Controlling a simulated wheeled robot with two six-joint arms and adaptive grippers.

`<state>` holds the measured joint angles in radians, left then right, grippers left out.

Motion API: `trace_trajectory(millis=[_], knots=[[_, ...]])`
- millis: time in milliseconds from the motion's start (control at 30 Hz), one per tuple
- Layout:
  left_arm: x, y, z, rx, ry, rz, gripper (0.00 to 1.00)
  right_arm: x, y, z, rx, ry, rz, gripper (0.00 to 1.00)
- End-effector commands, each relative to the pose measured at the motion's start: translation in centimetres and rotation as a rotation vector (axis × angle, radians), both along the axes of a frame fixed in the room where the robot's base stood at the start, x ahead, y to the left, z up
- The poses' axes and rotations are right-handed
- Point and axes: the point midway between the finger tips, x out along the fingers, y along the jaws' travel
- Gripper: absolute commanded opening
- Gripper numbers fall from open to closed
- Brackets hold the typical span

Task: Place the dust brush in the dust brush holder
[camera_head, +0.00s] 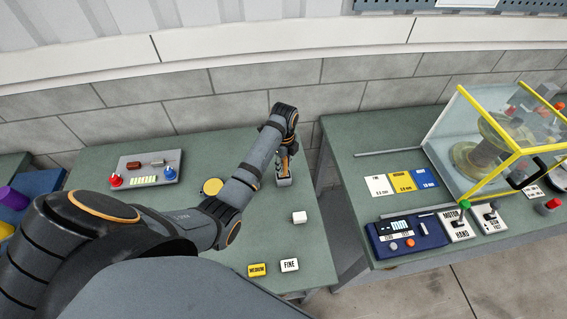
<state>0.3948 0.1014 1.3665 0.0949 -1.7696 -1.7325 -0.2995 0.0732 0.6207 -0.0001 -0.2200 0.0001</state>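My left arm reaches across the left green table, and its gripper (284,171) points down near the table's right rear part. The gripper is small and dark here, and I cannot tell if its fingers are open or shut. A small grey box-like thing (284,183) shows right at the fingertips, with a bit of orange-brown just above it. I cannot tell whether these are the dust brush holder and the dust brush. No other brush stands out in this view. My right gripper is not in view.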

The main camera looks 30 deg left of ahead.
Motion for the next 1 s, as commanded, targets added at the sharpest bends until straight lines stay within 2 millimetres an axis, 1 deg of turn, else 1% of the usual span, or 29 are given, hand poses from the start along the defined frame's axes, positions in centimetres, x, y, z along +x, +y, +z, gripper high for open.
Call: trace_trajectory(millis=[33,133,367,467,567,700,800,900,1000], knots=[[0.0,0.0,0.0,0.000,0.000,0.000,0.40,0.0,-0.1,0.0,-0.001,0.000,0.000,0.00],[0.0,0.0,0.0,0.000,0.000,0.000,0.53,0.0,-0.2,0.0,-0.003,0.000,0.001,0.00],[0.0,0.0,0.0,0.000,0.000,0.000,0.53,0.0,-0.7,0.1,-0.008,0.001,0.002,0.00],[0.0,0.0,0.4,0.000,-0.001,0.000,0.53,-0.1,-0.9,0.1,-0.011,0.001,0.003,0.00],[0.1,0.0,1.8,0.000,-0.004,0.000,0.53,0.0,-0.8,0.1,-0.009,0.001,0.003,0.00],[0.1,0.0,4.7,-0.001,-0.004,0.000,0.53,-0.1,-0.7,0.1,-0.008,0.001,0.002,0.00],[0.1,0.0,6.2,0.000,-0.003,0.000,0.53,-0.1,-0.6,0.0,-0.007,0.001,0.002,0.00],[0.1,0.0,7.2,0.000,-0.002,0.000,0.53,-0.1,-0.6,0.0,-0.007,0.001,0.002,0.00],[0.1,0.0,7.5,-0.001,0.001,0.000,0.53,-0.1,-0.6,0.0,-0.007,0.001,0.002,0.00]])
